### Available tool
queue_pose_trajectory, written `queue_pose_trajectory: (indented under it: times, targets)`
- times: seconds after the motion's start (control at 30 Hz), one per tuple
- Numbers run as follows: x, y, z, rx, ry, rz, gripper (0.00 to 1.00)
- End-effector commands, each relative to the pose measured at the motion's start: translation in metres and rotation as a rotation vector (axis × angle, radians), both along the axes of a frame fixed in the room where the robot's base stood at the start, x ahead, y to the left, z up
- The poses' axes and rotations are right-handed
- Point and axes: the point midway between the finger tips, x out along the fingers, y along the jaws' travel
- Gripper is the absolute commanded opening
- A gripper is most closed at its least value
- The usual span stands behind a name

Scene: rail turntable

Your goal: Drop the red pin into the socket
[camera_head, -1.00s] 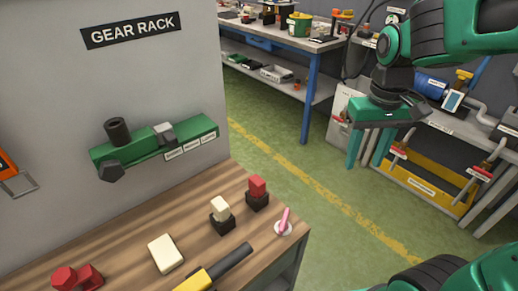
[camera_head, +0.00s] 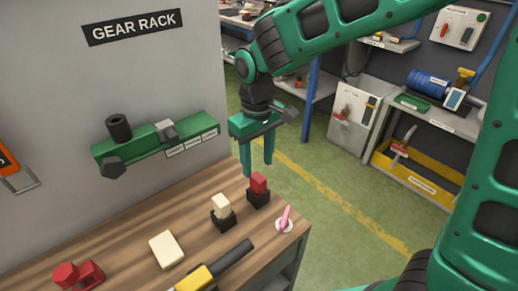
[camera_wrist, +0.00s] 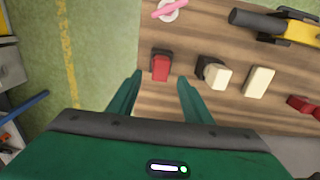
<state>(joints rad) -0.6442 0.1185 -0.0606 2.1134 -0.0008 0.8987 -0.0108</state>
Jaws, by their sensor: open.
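A red block-shaped pin (camera_head: 258,182) stands upright in a black square holder (camera_head: 258,199) near the bench's far edge. It also shows in the wrist view (camera_wrist: 160,67). My gripper (camera_head: 257,168) is open and empty, fingers pointing down, just above and behind the red pin. In the wrist view the pin appears just beyond the gap between my fingertips (camera_wrist: 160,80). Which part is the socket is not clear; a dark open cylinder (camera_head: 118,127) stands on the green wall rack (camera_head: 140,151).
A cream block in a black holder (camera_head: 221,217) stands close to the red pin. A pink stick (camera_head: 285,216) is on a white disc at the bench corner. A cream slab (camera_head: 166,250), a yellow-black tool (camera_head: 220,267) and a red part (camera_head: 80,276) lie nearer.

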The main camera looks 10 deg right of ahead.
Motion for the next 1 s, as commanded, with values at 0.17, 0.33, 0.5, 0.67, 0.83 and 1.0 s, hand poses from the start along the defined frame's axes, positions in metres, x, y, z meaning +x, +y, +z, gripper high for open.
queue_pose_trajectory:
  times: [0.17, 0.33, 0.5, 0.67, 0.83, 1.0]
  targets:
    - [-0.001, -0.001, -0.031, -0.003, 0.004, -0.001, 0.45]
    - [-0.001, -0.001, -0.052, -0.003, 0.002, -0.002, 0.45]
    - [-0.001, -0.001, -0.063, -0.001, 0.002, -0.002, 0.45]
    - [-0.001, -0.001, -0.066, -0.001, 0.001, -0.002, 0.45]
    - [0.0, -0.001, -0.066, -0.001, 0.001, -0.002, 0.45]
    - [0.0, -0.001, -0.066, -0.001, 0.001, -0.002, 0.07]
